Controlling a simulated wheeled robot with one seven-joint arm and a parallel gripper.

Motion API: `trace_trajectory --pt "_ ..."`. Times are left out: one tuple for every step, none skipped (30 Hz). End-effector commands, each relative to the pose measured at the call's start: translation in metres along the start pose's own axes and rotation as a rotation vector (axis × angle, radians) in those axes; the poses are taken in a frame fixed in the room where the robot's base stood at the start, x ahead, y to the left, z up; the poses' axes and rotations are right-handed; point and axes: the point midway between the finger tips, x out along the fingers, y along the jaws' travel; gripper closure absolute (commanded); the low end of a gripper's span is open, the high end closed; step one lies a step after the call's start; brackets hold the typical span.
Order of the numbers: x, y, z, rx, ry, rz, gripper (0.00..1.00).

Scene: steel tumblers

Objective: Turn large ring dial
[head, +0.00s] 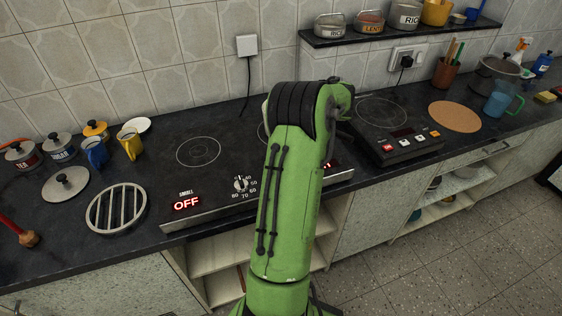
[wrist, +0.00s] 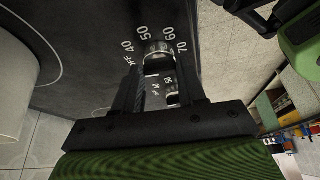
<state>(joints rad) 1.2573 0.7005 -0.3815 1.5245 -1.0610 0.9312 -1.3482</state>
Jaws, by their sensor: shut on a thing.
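The large ring dial shows in the wrist view (wrist: 160,50) as a silver knob with white numbers 40, 50, 60 and 70 around it. My gripper (wrist: 160,66) has its dark fingers on either side of the knob and is shut on it. In the head view my green arm hides this dial and the gripper. The dial beside the SMALL label (head: 240,184) stands free at the left of the cooktop's front, next to a red OFF display (head: 186,203). Part of another red display (head: 331,165) shows right of my arm.
A separate cooker (head: 393,147) with buttons stands to the right. A round slotted trivet (head: 116,209) and a pot lid (head: 66,184) lie at the left, near blue and yellow jugs. A white rounded object (wrist: 14,100) stands close by in the wrist view.

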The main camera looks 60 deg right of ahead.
Motion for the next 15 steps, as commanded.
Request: trace_trajectory --pt "-0.0013 0.0004 -0.0002 -0.024 0.0 -0.01 0.9" --pt "-0.0012 0.0005 -0.0002 -0.038 0.0 -0.016 0.9" --pt "-0.0009 0.0005 0.0 -0.053 0.0 -0.024 0.9" --pt "-0.0008 0.0006 0.0001 -0.066 0.0 -0.029 0.9" --pt "-0.0008 0.0008 0.0001 -0.077 -0.001 -0.033 0.9" --pt "-0.0009 0.0012 0.0001 -0.089 -0.001 -0.037 0.9" --pt "-0.0008 0.0013 0.0001 -0.097 -0.001 -0.041 0.9" --pt "-0.0007 0.0013 0.0001 -0.105 -0.001 -0.044 0.9" --pt "-0.0005 0.0013 0.0 -0.114 -0.001 -0.048 0.9" --pt "-0.0004 0.0013 0.0 -0.12 0.0 -0.05 0.9" --pt "-0.0003 0.0013 0.0 -0.125 0.0 -0.052 0.9" --pt "-0.0002 0.0014 0.0 -0.13 0.0 -0.055 0.9" --pt "-0.0001 0.0014 0.0 -0.133 0.0 -0.056 0.9" --pt "-0.0001 0.0015 0.0 -0.135 0.0 -0.057 0.9" --pt "0.0 0.0015 0.0 -0.138 0.0 -0.058 0.9"
